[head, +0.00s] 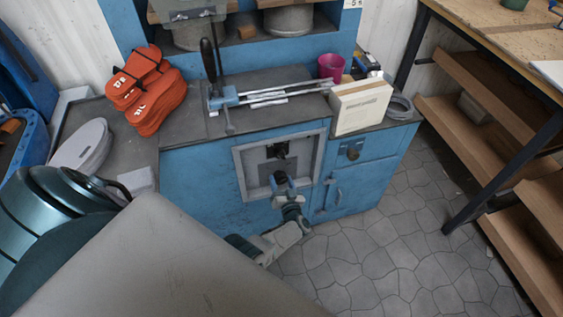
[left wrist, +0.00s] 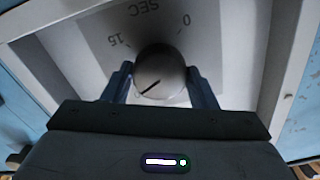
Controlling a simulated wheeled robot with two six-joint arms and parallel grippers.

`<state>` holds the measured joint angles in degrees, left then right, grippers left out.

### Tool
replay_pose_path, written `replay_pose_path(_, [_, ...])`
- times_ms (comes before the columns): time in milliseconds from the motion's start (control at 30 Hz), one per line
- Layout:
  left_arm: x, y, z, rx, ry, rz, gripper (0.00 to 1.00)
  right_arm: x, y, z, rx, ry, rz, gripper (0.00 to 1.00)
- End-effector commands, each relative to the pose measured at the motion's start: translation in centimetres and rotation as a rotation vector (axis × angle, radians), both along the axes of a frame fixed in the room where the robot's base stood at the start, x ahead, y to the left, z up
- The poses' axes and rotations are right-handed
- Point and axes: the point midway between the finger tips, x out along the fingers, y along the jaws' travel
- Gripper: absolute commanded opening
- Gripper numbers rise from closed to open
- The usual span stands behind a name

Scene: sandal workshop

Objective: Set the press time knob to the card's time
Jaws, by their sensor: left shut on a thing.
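The round grey knob (left wrist: 160,68) shows in the left wrist view, on a dial plate (left wrist: 95,35) printed with 0, SEC and 15. A dark pointer line on the knob slants toward the lower left of that picture. My left gripper (left wrist: 160,88) has one finger on each side of the knob and is shut on it. In the head view my left gripper (head: 281,181) is at the recessed panel (head: 246,165) on the blue cabinet front and hides much of the knob. A small white card (head: 352,4) is cut off at the top edge; a 5 shows. My right gripper is not in view.
On the grey worktop are an orange stack (head: 146,90), a lever tool (head: 225,97), a pink cup (head: 331,66) and a cream box (head: 360,106). A wooden shelf unit (head: 490,95) stands at the right. The tiled floor (head: 400,215) between is clear.

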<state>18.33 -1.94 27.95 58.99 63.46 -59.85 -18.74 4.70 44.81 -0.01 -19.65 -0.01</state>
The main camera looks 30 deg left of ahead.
Motion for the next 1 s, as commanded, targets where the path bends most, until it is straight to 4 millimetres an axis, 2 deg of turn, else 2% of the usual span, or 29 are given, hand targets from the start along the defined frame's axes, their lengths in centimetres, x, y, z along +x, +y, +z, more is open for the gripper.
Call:
replay_pose_path(367, [0.1,0.0,0.1,0.232,0.271,0.0,0.29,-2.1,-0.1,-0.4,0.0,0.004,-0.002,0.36])
replay_pose_path(1000, [0.0,0.1,0.0,0.615,0.72,0.0,0.29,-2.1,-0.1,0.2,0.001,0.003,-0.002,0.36])
